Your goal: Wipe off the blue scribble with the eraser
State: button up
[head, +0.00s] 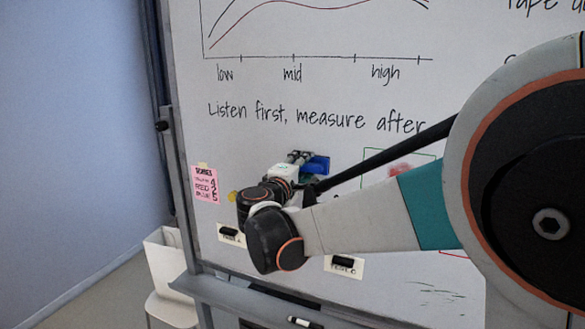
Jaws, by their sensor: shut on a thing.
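My gripper (299,157) is in front of the whiteboard (250,150), left of the middle of the head view, below the handwritten line. It is shut on the eraser (319,164), which shows as a small blue block at the fingertips. I cannot tell whether the eraser touches the board. No blue scribble can be made out clearly; my gripper and arm hide part of the board there. A red scribble (408,166) shows inside a green outline to the right, partly behind my arm.
A pink note (205,185) is on the board's left edge. Cards with black pieces (230,232) (345,263) are low on the board. A marker (305,322) lies on the ledge (215,290). A white bin (165,265) stands lower left. My arm covers the right side.

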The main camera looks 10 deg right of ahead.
jog(key=shift+v, duration=2.8)
jog(key=v, duration=0.3)
jog(key=shift+s, duration=0.1)
